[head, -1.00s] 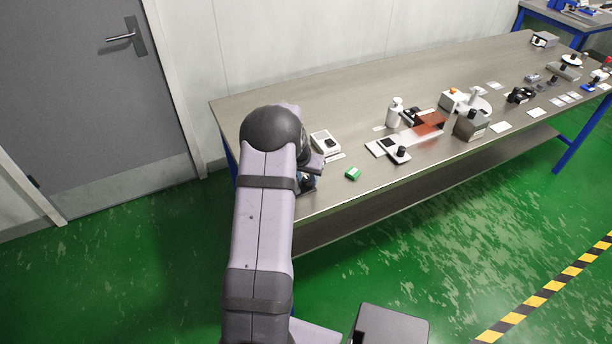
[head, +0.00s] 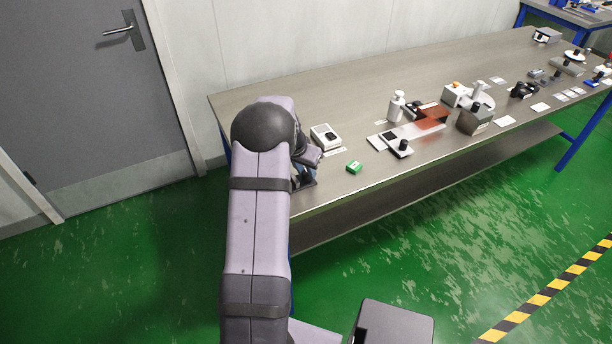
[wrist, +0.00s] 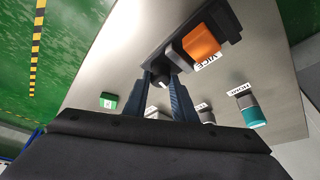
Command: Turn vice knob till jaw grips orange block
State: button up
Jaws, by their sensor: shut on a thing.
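The vice (wrist: 228,22) shows in the wrist view as a dark base on the grey table, with a VICE label beside it. The orange block (wrist: 203,40) sits in it, against or very near the grey sliding jaw (wrist: 178,57); I cannot tell if a thin gap remains. The dark knob (wrist: 160,79) is at the near end of the vice. My gripper (wrist: 161,82) has its two blue-grey fingers on either side of the knob, shut on it. In the head view my arm covers the vice, and the gripper is mostly hidden at the table's left end.
A green box (head: 354,167) lies near the table's front edge. A white device with a dark knob (head: 325,136) stands just right of my wrist. A white bottle (head: 397,106) and several devices stand farther right.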

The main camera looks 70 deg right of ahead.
jog(key=m+b, duration=0.1)
jog(key=m+g+b, duration=0.1)
jog(key=b, duration=0.1)
jog(key=shift+w+f+m, duration=0.15)
jog(key=shift+f+m, duration=0.1)
jog(key=shift+m, duration=0.05)
jog(key=m+b, duration=0.1)
jog(key=m+g+y+b, duration=0.1)
jog(key=m, duration=0.1)
jog(key=shift+d+r+m, duration=0.1)
jog(key=shift+r+m, duration=0.1)
jog(key=shift+m, duration=0.1)
jog(key=m, duration=0.1)
jog(key=m+g+y+p, duration=0.1)
jog(key=m, duration=0.2)
jog(key=shift+w+d+r+m+p, duration=0.15)
jog(key=shift+r+m+p, duration=0.1)
jog(key=shift+m+p, duration=0.1)
jog(key=shift+f+m+g+y+p, duration=0.1)
jog(key=shift+m+g+y+p, duration=0.2)
jog(key=shift+m+y+p, duration=0.7)
jog(key=shift+m+p, duration=0.3)
jog(key=shift+m, duration=0.25)
jog(key=o, duration=0.8)
jog(key=shift+c, duration=0.2)
